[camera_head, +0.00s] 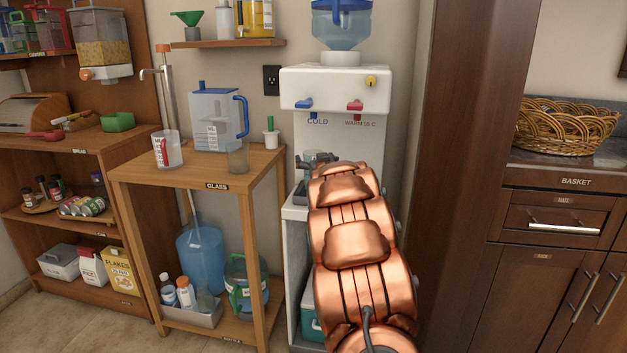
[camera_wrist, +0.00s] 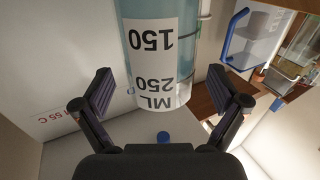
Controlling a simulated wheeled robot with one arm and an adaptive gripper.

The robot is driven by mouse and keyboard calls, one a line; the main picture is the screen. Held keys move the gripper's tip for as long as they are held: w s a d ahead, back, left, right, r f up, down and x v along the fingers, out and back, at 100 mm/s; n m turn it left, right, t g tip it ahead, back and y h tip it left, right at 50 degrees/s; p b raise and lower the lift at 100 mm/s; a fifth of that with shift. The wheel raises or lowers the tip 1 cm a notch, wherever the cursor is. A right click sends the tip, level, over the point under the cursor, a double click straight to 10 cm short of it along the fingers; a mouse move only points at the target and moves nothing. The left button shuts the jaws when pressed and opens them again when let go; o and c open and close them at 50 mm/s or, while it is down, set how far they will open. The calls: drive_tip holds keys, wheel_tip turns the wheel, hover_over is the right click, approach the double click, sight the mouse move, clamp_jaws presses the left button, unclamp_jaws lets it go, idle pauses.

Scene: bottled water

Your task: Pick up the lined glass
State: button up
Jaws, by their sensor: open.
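A clear cylindrical glass (camera_wrist: 160,60) with a white label reading 150 and 250 ML, upside down in the picture, fills the upper middle of the wrist view. It has thin lines on its right side and a bluish tint. My gripper (camera_wrist: 160,92) is open, with one dark finger on each side of the glass and a visible gap at its lower end. In the head view my gripper (camera_head: 318,161) is at the dispenser bay, partly hidden by my copper arm, and I cannot make out this glass there.
The white water dispenser (camera_head: 335,88) stands behind my arm. The wooden stand (camera_head: 205,178) to its left holds a blue-lidded pitcher (camera_head: 212,120), a red-marked cup (camera_head: 167,150) and a plain clear glass (camera_head: 238,157). A dark wooden panel (camera_head: 470,150) rises on the right.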

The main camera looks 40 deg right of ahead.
drive_tip(key=shift+w+d, duration=0.3)
drive_tip(key=shift+w, duration=0.25)
clamp_jaws()
idle(0.5)
